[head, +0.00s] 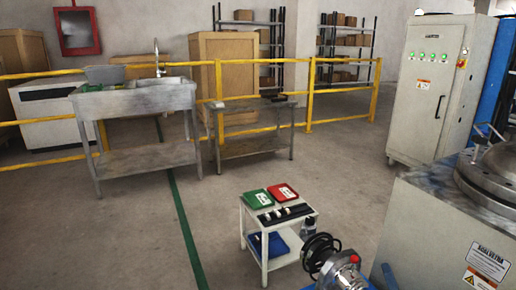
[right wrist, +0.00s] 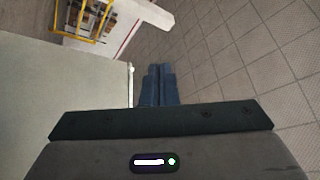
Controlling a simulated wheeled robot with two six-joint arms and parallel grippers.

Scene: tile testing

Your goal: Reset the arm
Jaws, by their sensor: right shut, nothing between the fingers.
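My right gripper (right wrist: 159,72) shows in the right wrist view as two dark blue fingers pressed together. They are shut and empty, with the tiled floor behind them. In the head view part of my right arm shows low, right of centre, beside the small white cart (head: 243,222); its fingertips are hard to make out there. My left gripper is in neither view.
The cart carries a green box (head: 257,198), a red box (head: 283,192) and dark tools; a blue bin (head: 268,246) sits below. A grey machine (head: 430,235) stands at right. A metal sink (head: 135,98) and yellow railing (head: 345,89) stand behind. Floor left of the cart is clear.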

